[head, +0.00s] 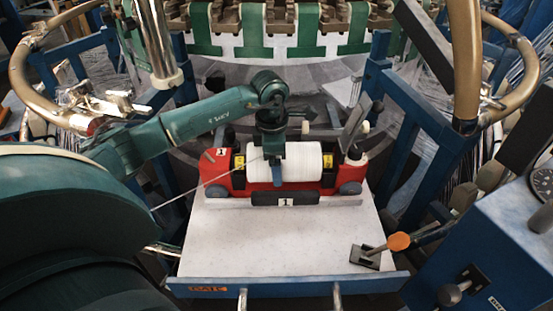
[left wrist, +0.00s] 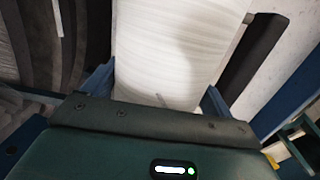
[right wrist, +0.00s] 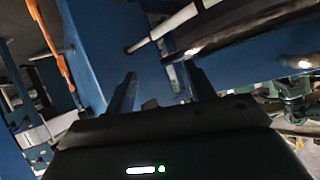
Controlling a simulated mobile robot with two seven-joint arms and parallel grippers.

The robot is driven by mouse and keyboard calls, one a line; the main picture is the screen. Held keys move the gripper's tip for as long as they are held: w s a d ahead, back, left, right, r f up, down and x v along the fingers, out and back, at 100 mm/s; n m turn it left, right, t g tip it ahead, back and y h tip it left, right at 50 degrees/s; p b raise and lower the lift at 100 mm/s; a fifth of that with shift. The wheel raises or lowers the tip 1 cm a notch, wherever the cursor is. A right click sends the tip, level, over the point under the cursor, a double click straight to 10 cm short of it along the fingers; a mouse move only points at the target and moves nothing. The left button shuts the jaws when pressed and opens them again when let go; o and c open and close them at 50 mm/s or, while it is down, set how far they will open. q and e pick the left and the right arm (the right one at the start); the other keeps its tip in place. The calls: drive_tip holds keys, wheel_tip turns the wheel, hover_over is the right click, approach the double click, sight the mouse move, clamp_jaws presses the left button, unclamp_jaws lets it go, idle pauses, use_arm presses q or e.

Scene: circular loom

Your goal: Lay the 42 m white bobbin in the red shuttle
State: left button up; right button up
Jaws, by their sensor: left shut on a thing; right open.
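The white bobbin (head: 304,162) lies lengthwise between the two ends of the red shuttle (head: 217,169), which bears a number 1 label. The bobbin also fills the middle of the left wrist view (left wrist: 170,50). My left gripper (head: 272,158) comes down from above and is shut on the bobbin, left of its middle in the head view. The gripper hides part of the bobbin, and I cannot tell how fully it rests on the shuttle floor. A thread runs from the bobbin area down to the left. My right gripper (right wrist: 158,88) is open and empty, away from the shuttle.
The shuttle stands at the back of a pale tray table (head: 270,245) with a blue front edge. A lever with an orange knob (head: 398,241) stands at its front right. Blue loom frames and brass-coloured curved tubes flank it. A blue box with a gauge (head: 541,182) is at right.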

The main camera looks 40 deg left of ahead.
use_arm(q)
drive_tip(key=shift+f+b, duration=0.35)
use_arm(e)
drive_tip(key=shift+f, duration=0.4)
use_arm(q)
drive_tip(key=o, duration=1.4)
drive_tip(key=shift+o, duration=0.6)
drive_tip(key=shift+f, duration=0.15)
drive_tip(key=shift+r, duration=0.65)
drive_tip(key=r, duration=0.8)
drive_tip(key=s+r+p, duration=0.1)
drive_tip(key=r, duration=0.3)
drive_tip(key=shift+a, duration=0.3)
use_arm(e)
wheel_tip(320, 180, up, 6)
drive_tip(key=d+t, duration=0.1)
drive_tip(key=shift+s+d+r+t, duration=0.15)
drive_tip(key=shift+s+d+t, duration=0.05)
drive_tip(key=shift+s+t, duration=0.15)
use_arm(q)
drive_tip(key=shift+w, duration=0.1)
